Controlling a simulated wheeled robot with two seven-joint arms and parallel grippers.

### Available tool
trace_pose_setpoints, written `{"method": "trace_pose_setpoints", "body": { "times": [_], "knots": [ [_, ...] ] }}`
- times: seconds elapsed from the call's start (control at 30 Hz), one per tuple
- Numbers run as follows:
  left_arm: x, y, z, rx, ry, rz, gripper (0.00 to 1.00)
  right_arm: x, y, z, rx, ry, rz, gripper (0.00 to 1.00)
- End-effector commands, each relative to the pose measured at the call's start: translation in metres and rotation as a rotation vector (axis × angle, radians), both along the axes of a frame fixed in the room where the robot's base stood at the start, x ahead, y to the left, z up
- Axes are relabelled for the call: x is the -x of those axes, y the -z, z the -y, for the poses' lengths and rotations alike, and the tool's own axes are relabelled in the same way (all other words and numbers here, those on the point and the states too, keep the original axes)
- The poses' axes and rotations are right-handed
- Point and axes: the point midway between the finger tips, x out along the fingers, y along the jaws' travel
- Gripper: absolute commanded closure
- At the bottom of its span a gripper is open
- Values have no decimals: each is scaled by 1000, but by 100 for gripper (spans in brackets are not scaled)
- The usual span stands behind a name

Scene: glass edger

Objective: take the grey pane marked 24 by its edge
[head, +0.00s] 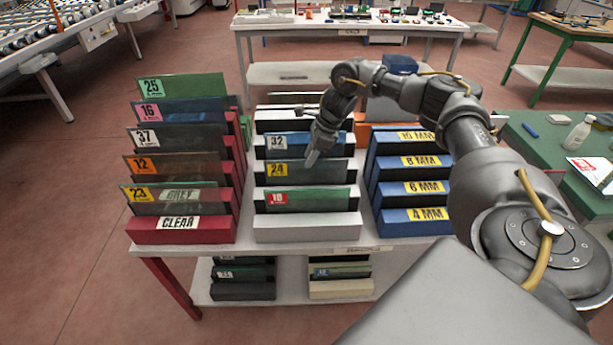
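The grey pane marked 24 (300,173) stands upright in the middle white rack (306,229), its yellow label at its left end. It is behind the greenish pane marked 18 (315,199) and in front of the bluish pane marked 32 (300,145). My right gripper (311,159) points down at the top edge of pane 24, right of its label. The fingers look narrow from here; whether they are parted, or touch the edge, I cannot tell. My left gripper is out of view.
A red rack (181,231) with panes marked 23, 12, 37, 16 and 25 stands on the left. Blue blocks with thickness labels (418,215) stand on the right. A green bench (545,160) with a bottle (578,134) is farther right.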

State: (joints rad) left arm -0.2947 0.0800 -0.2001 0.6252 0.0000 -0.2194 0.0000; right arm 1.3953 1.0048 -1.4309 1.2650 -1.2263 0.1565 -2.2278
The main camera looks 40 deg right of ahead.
Motion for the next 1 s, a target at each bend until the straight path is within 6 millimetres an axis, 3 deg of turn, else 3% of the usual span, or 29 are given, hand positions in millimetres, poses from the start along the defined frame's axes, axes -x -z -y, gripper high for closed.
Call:
{"method": "trace_pose_setpoints", "body": {
  "times": [0.13,0.4,0.67,1.0],
  "knots": [
    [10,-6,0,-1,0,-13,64,-4,14,-6,0,-1,-1,69],
    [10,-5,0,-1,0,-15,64,-5,17,-6,0,-1,2,69],
    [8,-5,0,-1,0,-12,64,-5,17,-6,-1,-1,1,100],
    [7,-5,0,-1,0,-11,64,-6,15,-7,-2,-1,5,100]
  ]
}}
